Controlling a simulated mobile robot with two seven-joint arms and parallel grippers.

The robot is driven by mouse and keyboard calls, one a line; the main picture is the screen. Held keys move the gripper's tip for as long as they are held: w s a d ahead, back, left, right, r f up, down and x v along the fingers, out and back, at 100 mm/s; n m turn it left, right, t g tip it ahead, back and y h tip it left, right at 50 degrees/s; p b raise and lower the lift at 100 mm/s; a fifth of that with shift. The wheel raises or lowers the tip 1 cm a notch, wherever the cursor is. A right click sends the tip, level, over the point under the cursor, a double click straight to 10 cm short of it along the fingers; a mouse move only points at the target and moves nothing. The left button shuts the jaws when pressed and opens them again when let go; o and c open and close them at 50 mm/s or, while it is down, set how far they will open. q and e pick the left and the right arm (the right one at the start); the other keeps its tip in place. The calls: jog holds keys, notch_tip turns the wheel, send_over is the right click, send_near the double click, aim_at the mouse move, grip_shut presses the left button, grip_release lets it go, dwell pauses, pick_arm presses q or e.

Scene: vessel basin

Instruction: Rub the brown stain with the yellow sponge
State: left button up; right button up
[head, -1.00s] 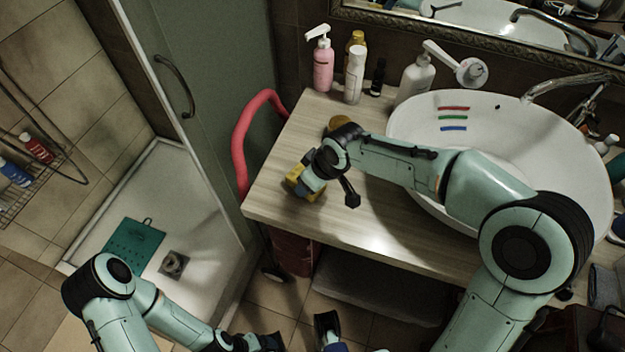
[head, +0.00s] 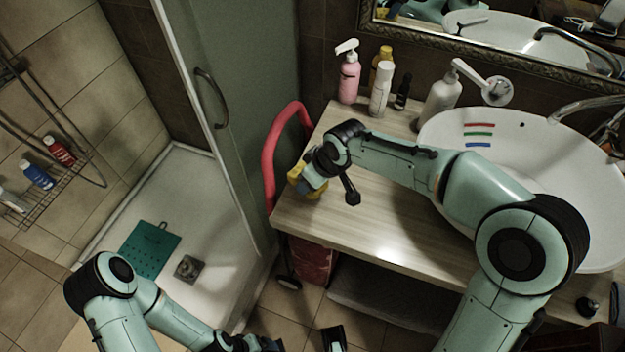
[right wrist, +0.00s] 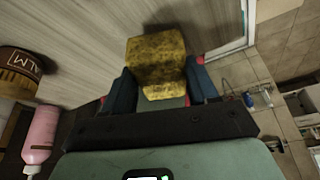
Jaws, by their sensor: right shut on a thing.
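My right gripper (right wrist: 161,88) is shut on the yellow sponge (right wrist: 157,60), which has dark mottling. In the head view the sponge (head: 303,181) shows beside the right gripper (head: 312,184), over the left end of the wooden counter (head: 345,237). I cannot tell whether it touches the wood. I see no brown stain; the right arm hides part of the counter. Red, green and blue marks (head: 478,134) lie inside the white basin (head: 560,150). My left gripper (head: 300,344) is low at the bottom edge, partly cut off, and its opening is unclear.
A pink pump bottle (head: 348,78), a white bottle (head: 381,90) and a white dispenser (head: 440,100) stand along the back wall. A brown-lidded jar (right wrist: 20,70) is near the right gripper. A red curved rail (head: 269,165) borders the counter's left end. The front counter is clear.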

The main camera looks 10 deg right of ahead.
jog(key=shift+r+p, duration=0.3)
jog(key=shift+r, duration=0.35)
notch_tip(320, 180, up, 2)
jog(key=shift+w+r+p, duration=0.1)
jog(key=shift+p, duration=0.7)
jog(key=shift+r+p, duration=0.65)
jog(key=shift+r, duration=0.25)
